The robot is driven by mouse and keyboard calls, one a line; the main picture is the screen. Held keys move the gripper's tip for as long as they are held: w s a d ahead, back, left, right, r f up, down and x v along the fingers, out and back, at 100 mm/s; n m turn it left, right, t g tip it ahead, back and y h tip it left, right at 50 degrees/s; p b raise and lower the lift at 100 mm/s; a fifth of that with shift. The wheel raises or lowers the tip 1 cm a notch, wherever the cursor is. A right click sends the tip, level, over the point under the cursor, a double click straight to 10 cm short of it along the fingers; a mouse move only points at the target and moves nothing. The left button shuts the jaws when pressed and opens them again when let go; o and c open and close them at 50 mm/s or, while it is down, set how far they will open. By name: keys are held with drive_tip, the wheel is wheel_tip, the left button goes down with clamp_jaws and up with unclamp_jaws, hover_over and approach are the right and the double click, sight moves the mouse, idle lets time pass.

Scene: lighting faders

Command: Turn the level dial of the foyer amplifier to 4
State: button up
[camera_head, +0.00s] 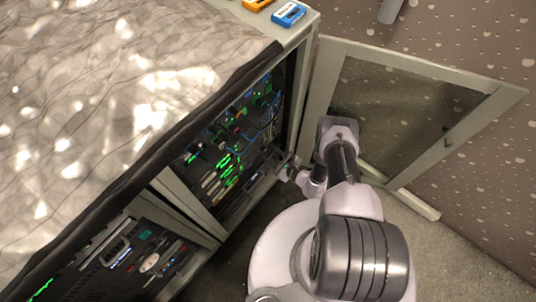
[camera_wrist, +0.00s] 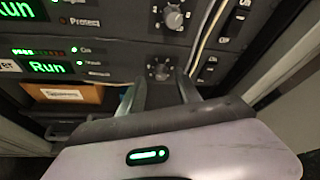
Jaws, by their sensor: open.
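In the wrist view a small dark dial (camera_wrist: 160,70) with pale marks around it sits on a black rack panel. A larger grey dial (camera_wrist: 173,18) is on the panel above. No label naming the foyer amplifier is readable, so I cannot tell which dial is its level dial. My gripper (camera_wrist: 161,84) is open, with its two fingertips just below and to either side of the lower dial; contact cannot be told. In the head view my gripper (camera_head: 287,170) reaches into the rack's lower right part, and the dials are too small to make out.
The open glass door (camera_head: 400,110) stands right of my arm. The rack cabinet (camera_head: 185,195) holds several lit units. In the wrist view, a pale cable (camera_wrist: 203,38) hangs right of the dials, green "Run" displays (camera_wrist: 47,67) are left, and a brown labelled box (camera_wrist: 65,94) is below.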

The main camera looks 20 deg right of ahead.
sight(264, 149)
drive_tip(key=shift+b+x, duration=0.3)
drive_tip(key=shift+x, duration=1)
clamp_jaws()
drive_tip(key=shift+d+b, duration=0.1)
drive_tip(key=shift+b, duration=0.2)
drive_tip(key=shift+w+d+m+g+y+b, duration=0.15)
drive_tip(key=shift+m+g+y+b, duration=0.4)
drive_tip(key=shift+m, duration=0.7)
drive_tip(key=shift+w+d+m+g+y+b, duration=0.1)
drive_tip(key=shift+m+g+y+b, duration=0.1)
drive_tip(key=shift+m+g+y, duration=0.6)
drive_tip(key=shift+m+t, duration=0.25)
drive_tip(key=shift+m, duration=0.3)
unclamp_jaws()
